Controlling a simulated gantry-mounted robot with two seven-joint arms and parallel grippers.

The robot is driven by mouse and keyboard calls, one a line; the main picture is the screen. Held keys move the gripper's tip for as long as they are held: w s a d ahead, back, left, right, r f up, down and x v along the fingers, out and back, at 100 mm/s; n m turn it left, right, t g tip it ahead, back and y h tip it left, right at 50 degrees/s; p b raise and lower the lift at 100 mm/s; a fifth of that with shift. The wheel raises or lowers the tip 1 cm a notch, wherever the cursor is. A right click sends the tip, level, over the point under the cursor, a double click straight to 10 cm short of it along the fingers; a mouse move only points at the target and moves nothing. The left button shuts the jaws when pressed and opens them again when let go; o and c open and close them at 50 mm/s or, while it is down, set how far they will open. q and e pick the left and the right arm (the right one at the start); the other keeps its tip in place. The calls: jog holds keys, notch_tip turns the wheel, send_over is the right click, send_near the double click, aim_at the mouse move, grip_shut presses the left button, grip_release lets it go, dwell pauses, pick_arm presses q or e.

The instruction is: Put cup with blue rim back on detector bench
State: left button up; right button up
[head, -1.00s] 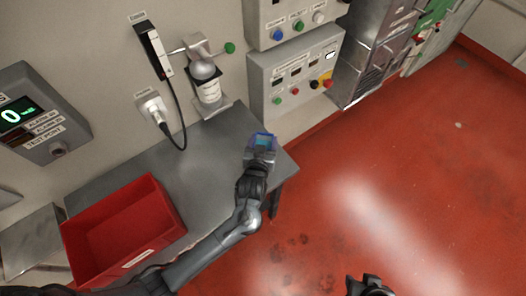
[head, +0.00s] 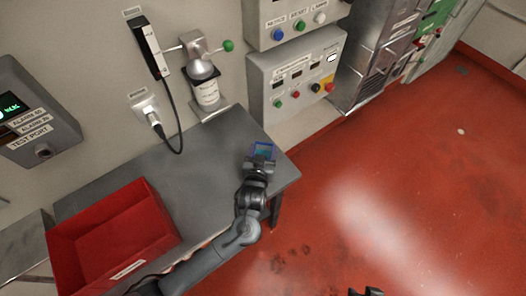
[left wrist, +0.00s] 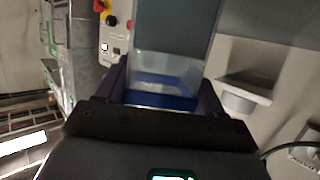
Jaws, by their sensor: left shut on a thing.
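The cup with the blue rim (head: 263,150) is in the head view at the right end of the grey bench (head: 205,155). My left gripper (head: 260,160) is shut on it. Its blue part (left wrist: 160,101) also shows between the dark fingers in the left wrist view. The gripper hides much of the cup, and I cannot tell whether it touches the bench top. My right gripper (head: 366,292) shows only as dark tips at the bottom edge of the head view, too little to tell its state.
A red bin (head: 160,215) stands on the left of the bench. The bench middle is clear.

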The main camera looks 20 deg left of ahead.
pick_arm(q)
jog(key=o, duration=1.1)
jog(key=shift+f, duration=0.1)
jog(key=shift+r, duration=0.2)
jog(key=v, duration=1.2)
jog(key=s+f+g+h, duration=0.1)
jog(key=s, duration=0.1)
jog(key=s+a+f+m+g+h, duration=0.1)
jog(key=s+f+g, duration=0.1)
jog(key=s+f+m+g+h, duration=0.1)
jog(key=s+h, duration=0.1)
jog(key=shift+s+a+f+g+p, duration=0.2)
jog(key=shift+a+f+g+p, duration=0.1)
jog(key=shift+a+g, duration=0.1)
jog(key=s+a+g, duration=0.2)
jog(key=s, duration=0.2)
jog(key=s+a+m+g, duration=0.1)
jog(key=s+g, duration=0.1)
jog(key=s, duration=0.2)
jog(key=s+a+f+m+g, duration=0.1)
jog(key=s+a, duration=0.1)
jog(key=s, duration=0.1)
jog(key=shift+s+a+g+y, duration=0.4)
